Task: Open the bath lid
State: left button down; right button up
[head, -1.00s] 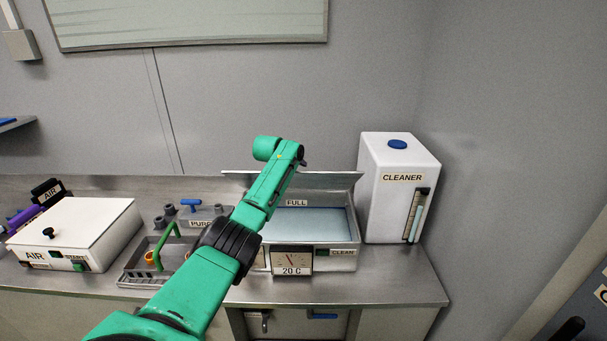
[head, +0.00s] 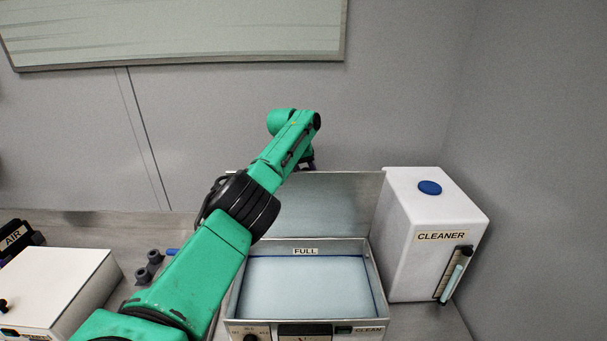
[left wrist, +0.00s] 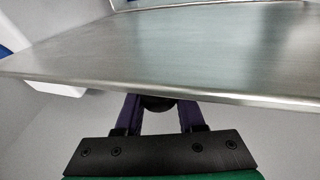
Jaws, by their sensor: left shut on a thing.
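The bath lid (head: 338,208) is a flat metal panel standing raised, close to upright, at the back of the bath (head: 376,290). The bath's open top shows pale blue liquid and a FULL label. My left arm reaches across the bath to the lid's upper edge. My left gripper (head: 309,165) is shut on the lid there, its fingers mostly hidden by the arm. In the left wrist view the lid (left wrist: 190,55) fills the upper part, and the purple fingers of the gripper (left wrist: 157,103) meet its edge. My right gripper is not in view.
A white CLEANER container (head: 415,245) with a blue cap stands close to the right of the bath. The grey wall is behind the lid.

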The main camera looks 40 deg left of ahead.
aim_at(303, 169)
pick_arm(q)
jog(key=shift+a+f+g, duration=0.15)
jog(key=shift+g, duration=0.15)
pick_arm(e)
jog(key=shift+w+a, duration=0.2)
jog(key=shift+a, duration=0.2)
pick_arm(q)
jog(key=c, duration=0.5)
grip_release()
jog(key=shift+w, duration=0.15)
jog(key=b+v, duration=0.5)
jog(key=v, duration=0.9)
jog(key=shift+s+a+p, duration=0.1)
jog(key=shift+s+p, duration=0.15)
jog(key=shift+p, duration=0.15)
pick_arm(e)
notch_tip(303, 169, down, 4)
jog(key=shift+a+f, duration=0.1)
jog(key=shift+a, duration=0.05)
